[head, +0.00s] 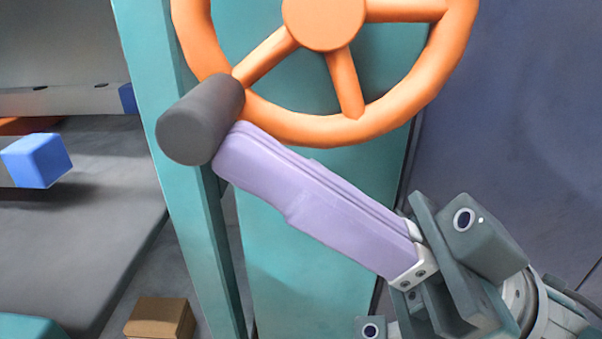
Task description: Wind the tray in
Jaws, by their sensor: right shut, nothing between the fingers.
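An orange handwheel (370,125) with spokes fills the top middle, cut off by the upper edge. A dark grey cylindrical handle (190,128) sticks out from its lower left rim towards me. My right gripper (232,158) comes in from the lower right. Its lilac fingers are shut together and empty, with the tips right beside the handle's lower right side. I cannot tell whether they touch it. My left gripper is not in view. I cannot make out for certain which thing is the tray.
A teal post (175,180) and teal panel (300,270) stand behind the wheel. At left are a dark grey flat surface (70,240), a blue block end (35,160) and a grey bar (60,101). A brown box (160,318) sits low. A dark blue-grey surface fills the right.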

